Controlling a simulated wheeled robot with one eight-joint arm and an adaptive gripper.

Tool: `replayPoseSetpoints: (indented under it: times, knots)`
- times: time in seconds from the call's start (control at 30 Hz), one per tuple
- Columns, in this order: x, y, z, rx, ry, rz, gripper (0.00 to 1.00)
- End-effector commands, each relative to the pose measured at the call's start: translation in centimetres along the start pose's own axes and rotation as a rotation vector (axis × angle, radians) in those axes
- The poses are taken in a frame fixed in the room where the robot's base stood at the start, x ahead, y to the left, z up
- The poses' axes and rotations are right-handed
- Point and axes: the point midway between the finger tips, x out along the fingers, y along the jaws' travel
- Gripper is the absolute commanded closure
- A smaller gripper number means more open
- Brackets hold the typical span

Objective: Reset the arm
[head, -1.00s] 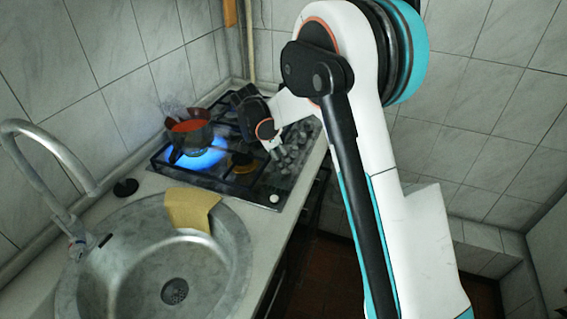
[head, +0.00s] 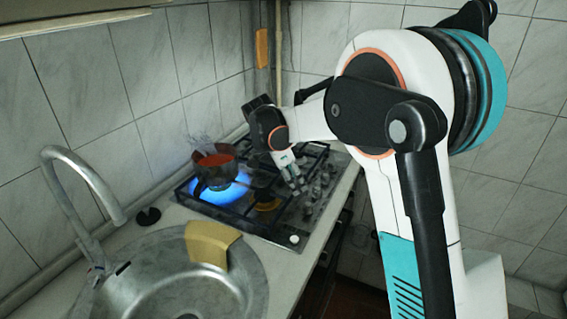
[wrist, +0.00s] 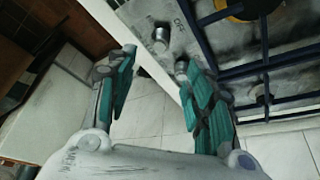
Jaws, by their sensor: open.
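My gripper (head: 294,178) hangs over the right side of the gas hob in the head view, past the burner grates. In the wrist view its two teal-padded fingers (wrist: 160,92) are spread wide with nothing between them. My arm reaches in from the right of the head view, bent at a large white and teal joint.
A dark pot with orange-red contents (head: 214,172) steams over a blue flame on the hob (head: 262,229). A yellow cloth or sponge (head: 207,243) lies on the rim of the sink (head: 255,282). A curved tap (head: 85,172) stands left. Hob knobs (wrist: 160,40) are close to my fingers.

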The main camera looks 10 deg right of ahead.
Motion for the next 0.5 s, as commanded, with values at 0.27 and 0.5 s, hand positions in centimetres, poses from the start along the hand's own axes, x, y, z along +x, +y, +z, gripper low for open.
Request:
replayPoseSetpoints:
  times: [0.27,0.5]
  knots:
    - [-3.7,4.5,-2.5,-0.188,-0.047,-0.08,0.52]
    - [-7.0,10.4,-4.4,-0.418,-0.077,-0.195,0.52]
